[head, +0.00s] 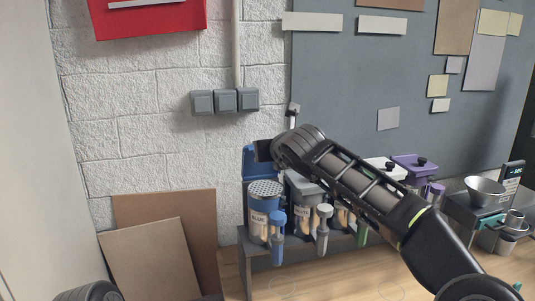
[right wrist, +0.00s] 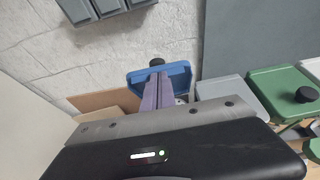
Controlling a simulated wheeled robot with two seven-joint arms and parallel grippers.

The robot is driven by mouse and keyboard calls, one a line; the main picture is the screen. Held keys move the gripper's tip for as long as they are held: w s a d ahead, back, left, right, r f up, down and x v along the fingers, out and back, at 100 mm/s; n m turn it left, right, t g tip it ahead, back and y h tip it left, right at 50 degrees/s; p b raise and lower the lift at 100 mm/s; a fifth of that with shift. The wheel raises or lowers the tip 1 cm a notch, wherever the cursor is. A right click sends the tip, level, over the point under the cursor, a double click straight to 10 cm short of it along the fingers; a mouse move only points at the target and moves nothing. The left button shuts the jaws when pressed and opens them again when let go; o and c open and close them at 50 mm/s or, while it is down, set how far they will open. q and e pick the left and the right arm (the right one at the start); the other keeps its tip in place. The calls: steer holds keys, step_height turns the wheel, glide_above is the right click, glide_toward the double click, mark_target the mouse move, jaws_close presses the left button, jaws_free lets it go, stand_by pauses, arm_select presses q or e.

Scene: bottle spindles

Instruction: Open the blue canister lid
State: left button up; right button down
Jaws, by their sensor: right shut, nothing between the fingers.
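The blue canister (head: 258,226) stands at the left end of a low grey bench in the head view. Its blue lid (head: 249,161) is tilted up behind it, and the perforated top of the canister is exposed. My right gripper (head: 264,150) is at the raised lid, its arm reaching in from the lower right. In the right wrist view the closed fingers (right wrist: 157,90) are shut and empty, overlapping the blue lid (right wrist: 177,76) with its black knob (right wrist: 156,62). Whether they touch it is unclear. My left gripper is not in view.
A grey canister (head: 304,192) stands right beside the blue one. Canisters with white (head: 384,169) and purple (head: 410,168) lids stand farther right, partly behind my arm. A green lid (right wrist: 281,92) shows in the wrist view. Brown boards (head: 155,255) lean on the wall left.

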steer(key=b+v, duration=0.2)
steer(key=v, duration=0.5)
steer(key=shift+s, duration=0.25)
steer(key=shift+f, duration=0.1)
